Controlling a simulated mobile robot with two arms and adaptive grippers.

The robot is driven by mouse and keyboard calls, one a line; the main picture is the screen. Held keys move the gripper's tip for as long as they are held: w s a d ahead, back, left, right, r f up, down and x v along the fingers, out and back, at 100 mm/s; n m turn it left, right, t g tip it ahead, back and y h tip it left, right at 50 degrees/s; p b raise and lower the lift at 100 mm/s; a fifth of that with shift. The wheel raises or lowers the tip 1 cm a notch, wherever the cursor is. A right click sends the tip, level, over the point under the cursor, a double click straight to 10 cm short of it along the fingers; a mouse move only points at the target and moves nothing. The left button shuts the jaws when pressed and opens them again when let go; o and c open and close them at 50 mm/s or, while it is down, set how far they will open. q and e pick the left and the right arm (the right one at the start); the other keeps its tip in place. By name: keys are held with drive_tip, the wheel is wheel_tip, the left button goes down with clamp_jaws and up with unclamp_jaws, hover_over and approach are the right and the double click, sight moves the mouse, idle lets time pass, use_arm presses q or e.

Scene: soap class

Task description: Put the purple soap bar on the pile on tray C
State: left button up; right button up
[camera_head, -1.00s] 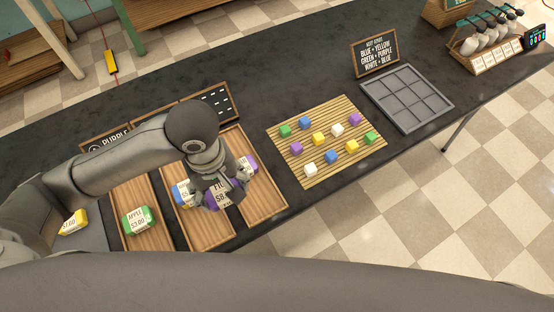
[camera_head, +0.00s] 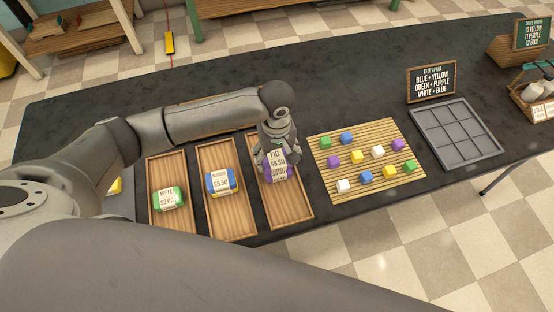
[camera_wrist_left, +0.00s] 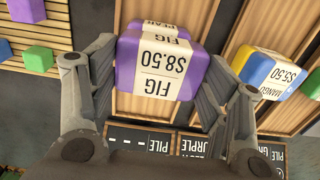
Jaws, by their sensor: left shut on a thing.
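My left gripper (camera_head: 273,160) is shut on a purple soap bar (camera_head: 270,174) with a white label reading FIG $8.50. The bar is over the rightmost of three wooden trays (camera_head: 292,210). In the left wrist view the purple bar (camera_wrist_left: 127,62) sits between the two fingers (camera_wrist_left: 160,85). Another purple bar stood on this tray earlier; the gripper and held bar now largely hide that spot. I cannot tell whether the held bar touches anything below. No tray letter is readable. My right gripper is not in view.
A green bar (camera_head: 168,199) lies on the left tray and a blue bar with yellow showing (camera_head: 221,181) on the middle tray. A bamboo mat (camera_head: 325,177) with coloured cubes is to the right. Beyond it are a grey grid tray (camera_head: 455,128) and a sign (camera_head: 432,80).

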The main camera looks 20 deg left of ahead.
sight(277, 157)
use_arm(q)
drive_tip(key=shift+w+f, duration=0.2)
drive_tip(key=shift+f+p, duration=0.35)
drive_tip(key=shift+f, duration=1.35)
drive_tip(key=o, duration=1.1)
drive_tip(key=shift+f, duration=0.1)
wheel_tip(277, 157, up, 12)
drive_tip(key=shift+r+b, duration=0.15)
drive_tip(key=shift+b, duration=0.3)
